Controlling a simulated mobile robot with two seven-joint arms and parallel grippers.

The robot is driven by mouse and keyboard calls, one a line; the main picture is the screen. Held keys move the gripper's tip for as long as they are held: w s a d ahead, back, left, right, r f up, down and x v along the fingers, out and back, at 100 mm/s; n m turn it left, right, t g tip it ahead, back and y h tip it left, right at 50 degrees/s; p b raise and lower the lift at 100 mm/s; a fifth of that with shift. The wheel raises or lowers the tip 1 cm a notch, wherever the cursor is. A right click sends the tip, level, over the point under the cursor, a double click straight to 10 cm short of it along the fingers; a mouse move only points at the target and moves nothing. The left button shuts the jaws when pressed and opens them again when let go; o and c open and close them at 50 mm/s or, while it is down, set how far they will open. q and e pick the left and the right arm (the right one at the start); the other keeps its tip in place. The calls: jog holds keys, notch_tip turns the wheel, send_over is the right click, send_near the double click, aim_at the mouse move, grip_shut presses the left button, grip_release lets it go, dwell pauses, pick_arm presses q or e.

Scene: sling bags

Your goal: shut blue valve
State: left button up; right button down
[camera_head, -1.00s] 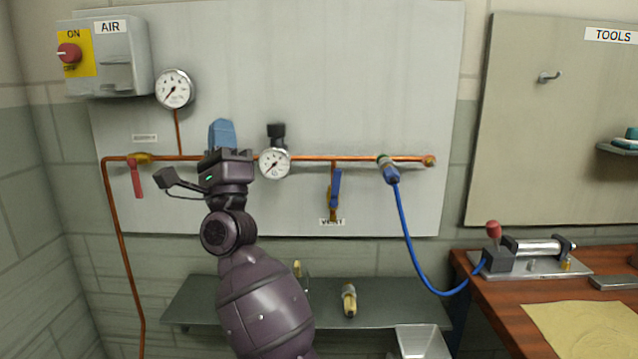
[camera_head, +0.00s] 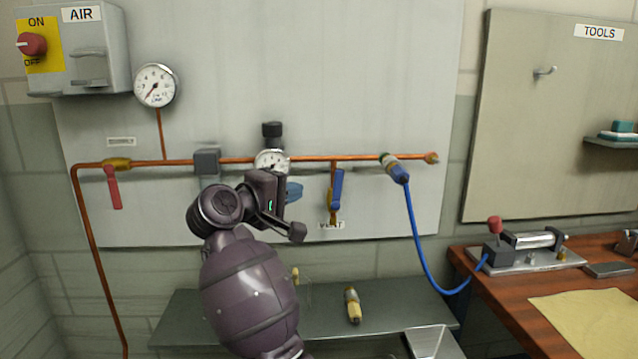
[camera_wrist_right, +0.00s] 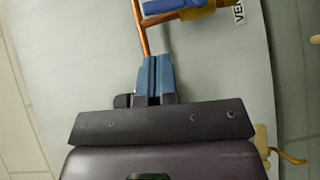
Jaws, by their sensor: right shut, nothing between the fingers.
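The blue valve handle (camera_head: 337,190) hangs vertically, in line with the short brass and copper vent branch (camera_head: 332,215) under the horizontal copper pipe. The VENT label sits below it. My right gripper (camera_head: 294,191) is just left of the blue handle, with its blue fingertips pointing right, apart from the handle. My left gripper is not in view.
A red handle (camera_head: 114,188) hangs at the left of the pipe. A gauge (camera_head: 271,162) is partly hidden by my gripper. A blue hose (camera_head: 411,232) runs right to the wooden bench (camera_head: 508,297). A shelf (camera_head: 230,326) with small parts is below.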

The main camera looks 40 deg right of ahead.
send_near(337, 190)
jog(key=w+d+r, duration=0.2)
jog(key=w+d, duration=0.1)
jog(key=d, duration=0.2)
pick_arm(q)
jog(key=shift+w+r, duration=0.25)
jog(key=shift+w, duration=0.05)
pick_arm(e)
jog(key=shift+d+f, duration=0.15)
jog(key=shift+d, duration=0.55)
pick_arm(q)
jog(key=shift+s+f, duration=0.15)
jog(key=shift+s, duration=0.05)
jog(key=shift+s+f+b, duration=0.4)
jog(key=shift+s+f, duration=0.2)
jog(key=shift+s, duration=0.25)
pick_arm(e)
jog(key=shift+d+m, duration=0.2)
jog(key=shift+m, duration=0.1)
